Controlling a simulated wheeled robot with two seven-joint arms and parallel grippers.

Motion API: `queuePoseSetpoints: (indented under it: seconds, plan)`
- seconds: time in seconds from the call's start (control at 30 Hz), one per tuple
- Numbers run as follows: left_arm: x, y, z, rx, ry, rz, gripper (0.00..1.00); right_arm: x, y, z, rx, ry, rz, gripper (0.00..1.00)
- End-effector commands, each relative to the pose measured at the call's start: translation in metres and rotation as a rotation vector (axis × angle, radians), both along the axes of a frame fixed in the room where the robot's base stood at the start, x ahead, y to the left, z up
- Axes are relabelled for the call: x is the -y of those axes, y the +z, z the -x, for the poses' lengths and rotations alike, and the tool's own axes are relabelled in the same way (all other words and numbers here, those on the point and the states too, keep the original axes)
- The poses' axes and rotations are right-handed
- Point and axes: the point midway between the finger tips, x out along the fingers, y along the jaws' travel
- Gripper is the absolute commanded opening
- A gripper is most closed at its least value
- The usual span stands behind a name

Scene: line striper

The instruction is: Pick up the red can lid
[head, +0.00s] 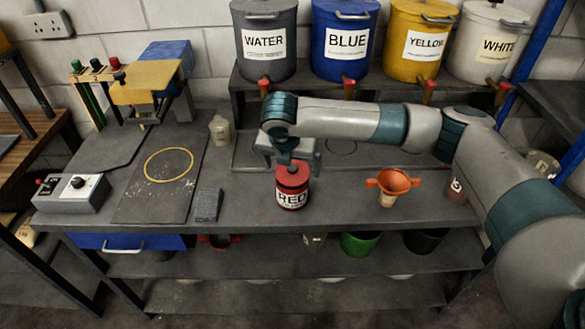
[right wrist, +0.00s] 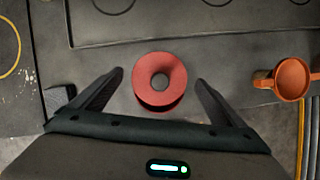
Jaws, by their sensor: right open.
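The red can (head: 291,190) with a "RED" label stands upright on the grey bench. Its red lid (head: 292,172) is on top; in the right wrist view the lid (right wrist: 160,76) is a round red disc with a dark centre. My right gripper (head: 292,160) is above the can, pointing down. In the right wrist view the open fingers of my right gripper (right wrist: 160,84) lie to the left and right of the lid, with a gap on each side. The gripper hides part of the lid's far edge in the head view. My left gripper is not in view.
An orange funnel (head: 393,182) stands to the right of the can. A dark grey block (head: 207,205) lies to the left. A small pale bottle (head: 220,129) stands behind. Large labelled buckets (head: 346,40) line the rear shelf. The bench front is fairly clear.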

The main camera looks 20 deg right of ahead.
Motion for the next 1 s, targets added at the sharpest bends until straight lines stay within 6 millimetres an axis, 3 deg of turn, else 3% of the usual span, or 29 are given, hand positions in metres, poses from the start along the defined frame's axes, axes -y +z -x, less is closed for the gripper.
queuePoseSetpoints:
  seconds: [0.47, 0.5, 0.67, 0.7, 1.0]
  plan:
    - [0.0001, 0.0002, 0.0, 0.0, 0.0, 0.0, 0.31, 0.0002, -0.0016, -0.0008, 0.0, 0.001, 0.0, 0.94]
    - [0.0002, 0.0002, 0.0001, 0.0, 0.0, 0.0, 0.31, 0.0002, -0.0015, -0.0007, 0.0, 0.001, 0.0, 0.91]
    - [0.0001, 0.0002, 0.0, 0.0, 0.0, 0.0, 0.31, 0.0002, -0.0014, -0.0007, 0.0, 0.001, 0.0, 0.53]
    - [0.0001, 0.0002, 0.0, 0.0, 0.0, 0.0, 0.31, 0.0002, -0.0014, -0.0007, 0.0, 0.001, 0.0, 0.5]
    - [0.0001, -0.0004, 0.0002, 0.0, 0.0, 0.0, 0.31, 0.0002, -0.0006, -0.0009, 0.001, 0.0, 0.0, 0.46]
